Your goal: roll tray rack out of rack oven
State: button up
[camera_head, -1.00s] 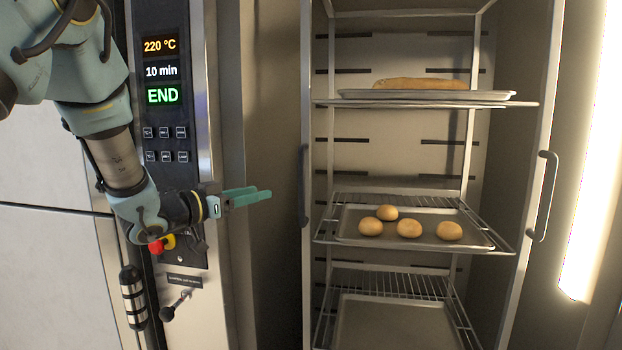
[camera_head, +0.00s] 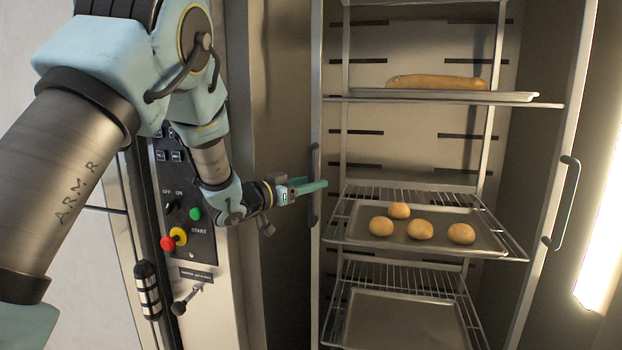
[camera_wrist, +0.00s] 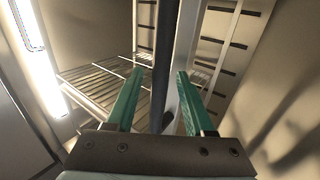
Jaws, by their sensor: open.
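The tray rack (camera_head: 337,140) stands inside the oven chamber. It is a metal frame with a dark vertical handle (camera_head: 315,172) on its left post and another handle (camera_head: 562,203) on its right post. My gripper (camera_head: 320,187) is open at the left handle's height, with its fingertips close to it. In the wrist view a dark upright bar, which looks like the left handle (camera_wrist: 166,65), shows between the two green fingers (camera_wrist: 155,95). Whether the fingers touch it I cannot tell.
The rack carries a long loaf on an upper tray (camera_head: 520,96), several rolls on a middle tray (camera_head: 455,215) and an empty lower tray (camera_head: 400,320). The control panel (camera_head: 180,215) is left of the opening. A bright lamp strip (camera_head: 604,240) is at right.

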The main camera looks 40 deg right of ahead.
jog(key=shift+d, duration=0.1)
jog(key=shift+c, duration=0.2)
grip_shut()
dwell(1.2)
